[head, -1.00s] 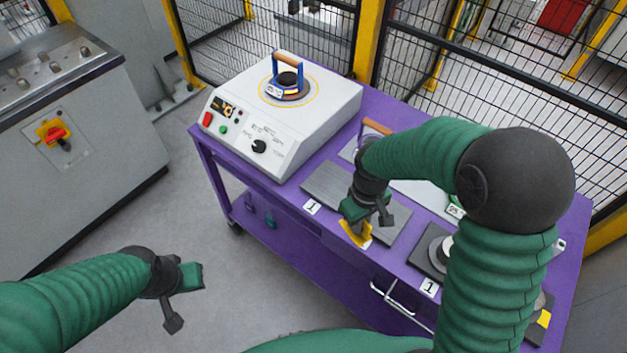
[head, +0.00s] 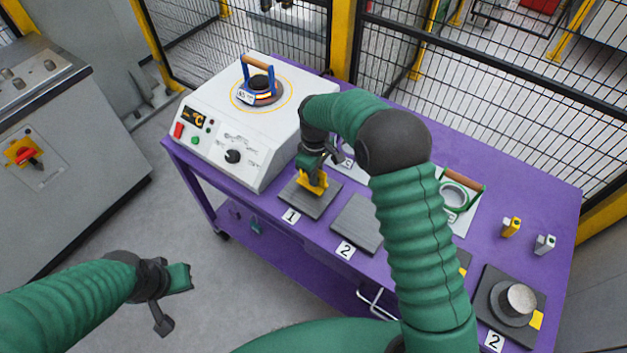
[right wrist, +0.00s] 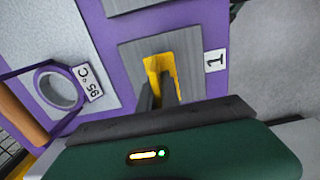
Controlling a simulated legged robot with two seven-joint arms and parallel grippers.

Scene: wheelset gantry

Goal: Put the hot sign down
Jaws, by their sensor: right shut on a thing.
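The yellow hot sign (head: 312,183) is in my right gripper (head: 318,168), at the grey plate marked 1 (head: 308,204) on the purple table. The right wrist view shows the sign (right wrist: 160,70) upright between the dark fingers of my right gripper (right wrist: 158,95), over plate 1 (right wrist: 130,58). The gripper is shut on it. I cannot tell whether the sign's foot touches the plate. My left gripper (head: 175,300) is open and empty, out over the floor left of the table.
Plate 2 (head: 357,224) lies bare to the right. A white heater (head: 235,150) with a blue-handled ring (head: 262,90) stands at the left. A green ring (head: 456,197) with a wooden handle, small yellow (head: 511,227) and grey (head: 544,244) blocks, and a metal cylinder (head: 518,298) are at the right.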

